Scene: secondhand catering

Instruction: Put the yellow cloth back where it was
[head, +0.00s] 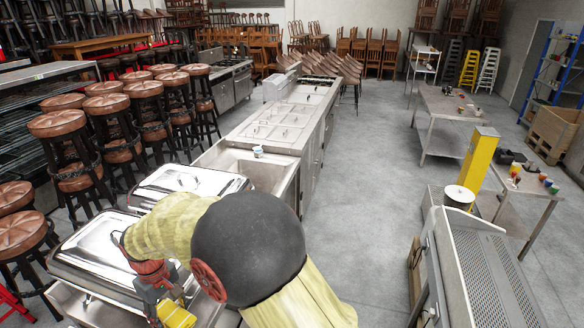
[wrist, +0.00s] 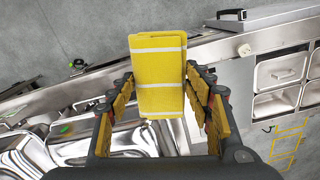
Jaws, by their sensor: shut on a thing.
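The yellow cloth (wrist: 158,98) is a folded block with white stripes, held upright between the fingers of my gripper (wrist: 160,84) in the wrist view. In the head view my gripper (head: 160,298) is at the lower left with the yellow cloth (head: 178,316) at its tips. It is over the near end of the steel counter, close to a silver chafing dish (head: 85,250). My arm hides part of the counter there. The wrist view shows counter and grey floor behind the cloth. No spot is visibly marked as the cloth's former place.
A second chafing dish (head: 165,186) stands just beyond. A perforated steel unit (head: 480,275) stands at the right. The floor (head: 355,200) between is clear.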

